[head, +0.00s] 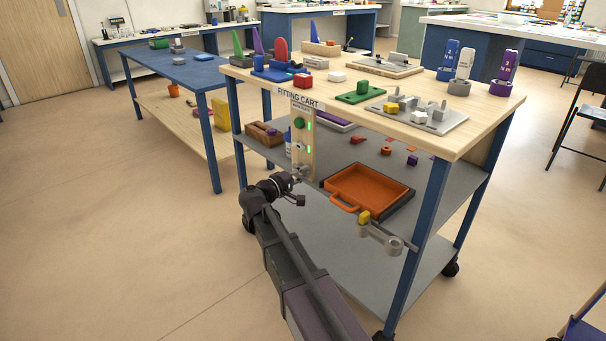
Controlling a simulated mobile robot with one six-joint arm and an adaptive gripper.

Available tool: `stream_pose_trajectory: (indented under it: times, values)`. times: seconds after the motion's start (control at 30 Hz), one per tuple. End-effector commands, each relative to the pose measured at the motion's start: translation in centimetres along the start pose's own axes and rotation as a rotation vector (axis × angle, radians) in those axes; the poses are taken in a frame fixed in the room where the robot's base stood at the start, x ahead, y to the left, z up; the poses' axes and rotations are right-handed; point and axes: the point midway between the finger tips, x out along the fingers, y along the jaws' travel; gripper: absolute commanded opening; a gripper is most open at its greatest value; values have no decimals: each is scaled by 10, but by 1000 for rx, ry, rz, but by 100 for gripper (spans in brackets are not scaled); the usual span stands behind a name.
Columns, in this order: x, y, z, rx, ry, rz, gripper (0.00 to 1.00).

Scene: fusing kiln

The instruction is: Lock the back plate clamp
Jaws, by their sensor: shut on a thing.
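My gripper (301,173) is at the lower end of an upright wooden board (306,137) on the front of the cart. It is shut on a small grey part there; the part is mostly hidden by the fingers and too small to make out. Two plates on the cart top carry grey clamp-like parts: a back plate (368,66) with an upright grey piece (389,59), and a nearer grey plate (455,123) with several grey blocks. I cannot tell whether any clamp is locked. My gripper is below and left of both plates.
The board carries a green knob (299,122), a grey fitting and green lights. An orange tray (368,188) sits on the cart's middle shelf, right of my gripper. A cart leg (424,225) stands further right. A blue table (185,68) is behind left; floor at left is clear.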

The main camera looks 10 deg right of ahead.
Motion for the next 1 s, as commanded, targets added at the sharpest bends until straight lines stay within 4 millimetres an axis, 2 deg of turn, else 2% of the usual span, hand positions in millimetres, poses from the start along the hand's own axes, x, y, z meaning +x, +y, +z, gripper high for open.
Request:
stream_pose_trajectory:
  times: [0.47, 0.67, 1.0]
  values:
    - [1, 5, 0, -92, -1, 0, 0]
    - [1, 10, -1, -220, -2, 0, 0]
    - [1, 22, -6, -527, -2, 0, 0]
